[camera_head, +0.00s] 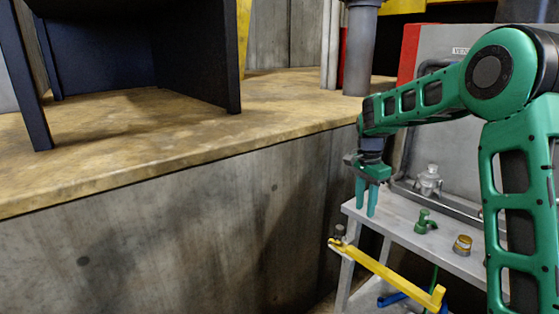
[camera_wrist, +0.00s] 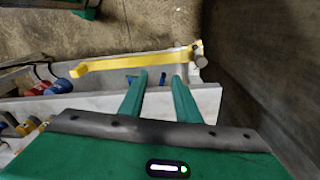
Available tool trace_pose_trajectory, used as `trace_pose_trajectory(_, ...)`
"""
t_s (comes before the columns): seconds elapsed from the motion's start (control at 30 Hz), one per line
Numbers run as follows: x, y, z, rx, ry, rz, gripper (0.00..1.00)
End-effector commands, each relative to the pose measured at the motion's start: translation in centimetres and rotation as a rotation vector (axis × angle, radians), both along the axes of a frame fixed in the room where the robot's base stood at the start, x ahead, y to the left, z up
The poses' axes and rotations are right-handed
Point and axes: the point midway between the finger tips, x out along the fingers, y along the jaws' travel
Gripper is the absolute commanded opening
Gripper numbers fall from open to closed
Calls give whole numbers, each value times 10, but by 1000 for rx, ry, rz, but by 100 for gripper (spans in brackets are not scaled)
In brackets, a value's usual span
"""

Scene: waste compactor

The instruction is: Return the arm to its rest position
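My gripper (camera_head: 366,197) hangs pointing down from my green arm, in the right half of the head view. Its two green fingers are apart with nothing seen between them. In the wrist view the fingers (camera_wrist: 160,85) also stand apart and empty, over the edge of the grey bench. In the head view the gripper is beside the left end of the grey bench (camera_head: 455,258) and above a yellow bar (camera_head: 390,272). My arm is bent at the elbow and reaches left.
A yellow-brown ledge (camera_head: 190,155) with a dark open frame (camera_head: 195,45) is at left. A silver fitting (camera_head: 428,181), a green fitting (camera_head: 425,222) and a brass-coloured cap (camera_head: 462,245) are on the bench. A grey cabinet (camera_head: 440,50) stands behind. The concrete wall (camera_head: 180,245) is bare.

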Motion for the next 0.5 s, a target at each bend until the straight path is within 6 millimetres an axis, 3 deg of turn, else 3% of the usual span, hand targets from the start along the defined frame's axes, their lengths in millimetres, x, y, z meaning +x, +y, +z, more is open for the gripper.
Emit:
trace_pose_trajectory(0.03, -20, -15, 12, -14, 1, 27, 30)
trace_pose_trajectory(0.2, -85, -56, 38, -42, 18, 134, 30)
trace_pose_trajectory(0.5, -214, -106, 60, -43, 48, 307, 30)
